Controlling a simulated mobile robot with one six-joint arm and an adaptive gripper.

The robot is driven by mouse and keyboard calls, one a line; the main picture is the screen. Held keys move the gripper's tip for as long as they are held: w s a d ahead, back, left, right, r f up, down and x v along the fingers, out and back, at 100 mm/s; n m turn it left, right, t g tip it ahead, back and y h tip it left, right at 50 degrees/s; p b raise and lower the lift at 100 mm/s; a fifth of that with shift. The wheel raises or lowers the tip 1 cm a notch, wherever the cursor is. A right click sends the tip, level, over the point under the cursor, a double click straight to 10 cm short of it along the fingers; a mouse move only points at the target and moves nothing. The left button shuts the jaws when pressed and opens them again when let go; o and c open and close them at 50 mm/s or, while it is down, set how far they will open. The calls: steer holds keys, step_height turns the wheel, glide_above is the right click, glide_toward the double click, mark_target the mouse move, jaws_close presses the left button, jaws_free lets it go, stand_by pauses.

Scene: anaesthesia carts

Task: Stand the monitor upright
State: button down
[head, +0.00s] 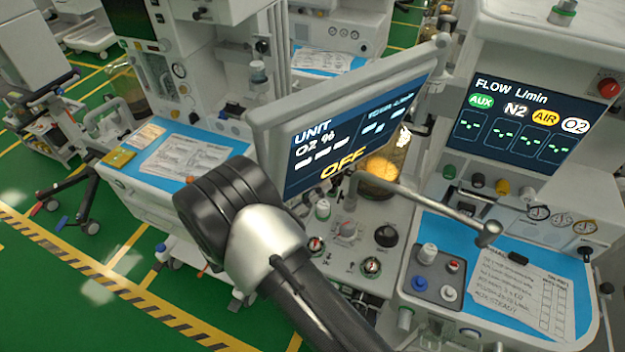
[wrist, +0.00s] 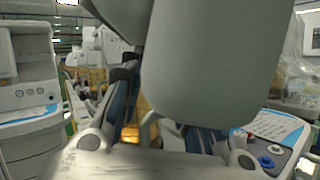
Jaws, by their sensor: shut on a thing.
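The monitor (head: 350,128) is a flat screen in a pale grey frame, in the middle of the head view above the centre cart. My gripper's fingers are hidden in the head view. In the wrist view my gripper (wrist: 155,92) is shut at a large smooth grey panel (wrist: 215,60), apparently the monitor. This panel hides part of the fingers, so the exact contact is unclear.
A bent metal arm with a knob (head: 487,234) reaches over the control panel below the monitor. A cart with a flow display (head: 520,122) stands close on the right. A blue-topped cart (head: 160,180) with papers stands on the left. Green floor is free at lower left.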

steer(key=s+d+n+t+y+p, duration=0.1)
steer(key=s+d+n+t+p, duration=0.1)
steer(key=s+d+n+p, duration=0.2)
steer(key=shift+s+d+f+n, duration=0.35)
steer(key=shift+s+f+n, duration=0.1)
steer(key=shift+s, duration=0.3)
steer(key=c, duration=1.3)
jaws_free()
steer(key=shift+o, duration=0.5)
steer(key=v, duration=1.2)
steer(key=shift+r, duration=0.15)
steer(key=shift+s+a, duration=0.15)
steer(key=shift+s, duration=0.05)
